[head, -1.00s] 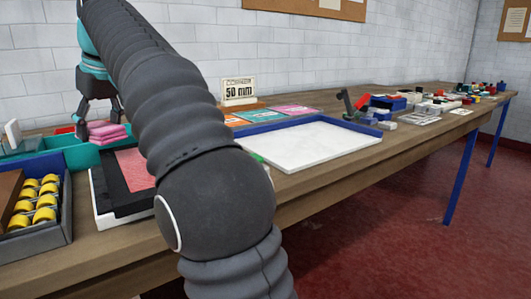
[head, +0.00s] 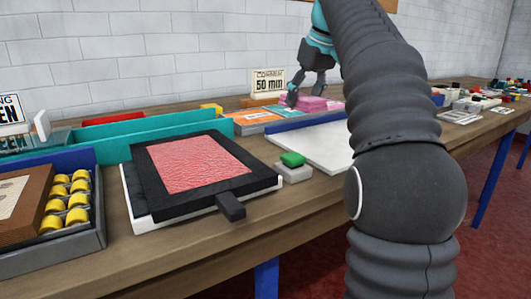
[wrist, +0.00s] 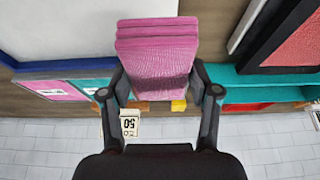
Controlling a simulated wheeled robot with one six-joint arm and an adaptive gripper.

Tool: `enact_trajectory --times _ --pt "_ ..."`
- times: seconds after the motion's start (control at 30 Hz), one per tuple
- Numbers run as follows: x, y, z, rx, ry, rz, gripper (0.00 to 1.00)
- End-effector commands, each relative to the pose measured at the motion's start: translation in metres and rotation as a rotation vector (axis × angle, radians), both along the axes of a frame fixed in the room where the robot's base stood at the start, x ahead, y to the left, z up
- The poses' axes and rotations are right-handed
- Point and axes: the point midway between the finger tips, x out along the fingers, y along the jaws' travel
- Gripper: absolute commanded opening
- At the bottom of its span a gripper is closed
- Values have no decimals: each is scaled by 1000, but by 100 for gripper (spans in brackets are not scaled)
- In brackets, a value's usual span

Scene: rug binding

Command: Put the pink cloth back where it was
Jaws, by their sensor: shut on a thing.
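The pink cloth (wrist: 155,50) is a folded, layered stack, held between the two fingers of my gripper (wrist: 157,76) in the wrist view. In the head view my gripper (head: 306,88) is at the back of the table, shut on the cloth (head: 298,102), in front of the cards and the 50 mm sign. The wrist view shows a pink card (wrist: 55,91) and a teal-edged card to the left of the cloth. How high the cloth is above the table I cannot tell.
A teal tray (head: 110,140) stands at the back left. A black frame with a red textured panel (head: 190,163) lies in front of it. A green-topped block (head: 292,160) and a white blue-edged board (head: 318,143) are to its right. A box with yellow rollers (head: 68,238) is at the left.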

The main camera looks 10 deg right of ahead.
Motion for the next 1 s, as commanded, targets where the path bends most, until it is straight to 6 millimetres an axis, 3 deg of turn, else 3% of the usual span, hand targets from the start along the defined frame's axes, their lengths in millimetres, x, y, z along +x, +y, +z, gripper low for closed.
enact_trajectory --times 0.1,0.2,0.7,1.0 --pt "-6 -19 2 1 -1 -12 24" --pt "-7 -18 0 1 -2 -11 24" --pt "8 72 -57 0 0 -8 24" --pt "11 91 -72 0 -1 -11 24"
